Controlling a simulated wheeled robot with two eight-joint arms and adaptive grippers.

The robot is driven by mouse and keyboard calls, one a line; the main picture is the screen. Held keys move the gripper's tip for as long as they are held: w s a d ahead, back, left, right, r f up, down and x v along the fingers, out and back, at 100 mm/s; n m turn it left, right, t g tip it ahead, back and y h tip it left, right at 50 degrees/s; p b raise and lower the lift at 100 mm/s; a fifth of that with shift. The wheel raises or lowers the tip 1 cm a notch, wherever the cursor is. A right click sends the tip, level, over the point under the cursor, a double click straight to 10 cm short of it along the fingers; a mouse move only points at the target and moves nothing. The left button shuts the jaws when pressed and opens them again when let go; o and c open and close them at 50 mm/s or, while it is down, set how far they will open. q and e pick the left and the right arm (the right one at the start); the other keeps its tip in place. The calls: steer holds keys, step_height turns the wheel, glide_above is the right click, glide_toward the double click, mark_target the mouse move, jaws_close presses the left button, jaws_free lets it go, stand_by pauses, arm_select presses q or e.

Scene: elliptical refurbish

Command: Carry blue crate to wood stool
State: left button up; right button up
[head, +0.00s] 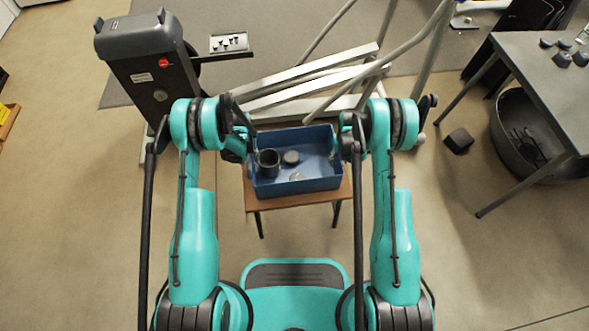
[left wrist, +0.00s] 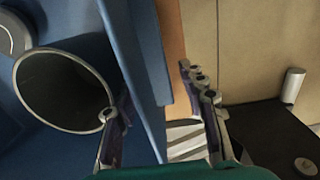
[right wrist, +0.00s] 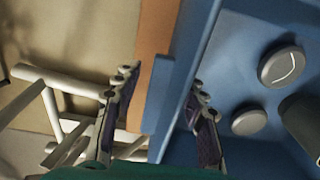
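The blue crate (head: 295,187) sits upright on the wood stool (head: 330,198), between my two arms. My left gripper (left wrist: 155,118) is open around the crate's left wall, one finger inside and one outside, with gaps showing. My right gripper (right wrist: 160,112) is open around the crate's right wall in the same way. In the head view both grippers' fingertips are largely hidden by my arms. Whether any finger touches a wall, I cannot tell.
An exercise machine (head: 155,75) with pale metal rails (head: 310,78) stands directly behind the stool. A dark table (head: 545,85) with small items is at the right, with a black tub (head: 540,140) beneath. A small dark block (head: 459,140) lies on the floor. Front-left floor is clear.

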arm_select(q)
steer(key=shift+r, duration=0.1)
stand_by(0.3)
step_height(320, 180, up, 12)
arm_select(e)
step_height(320, 180, up, 12)
stand_by(0.6)
stand_by(0.4)
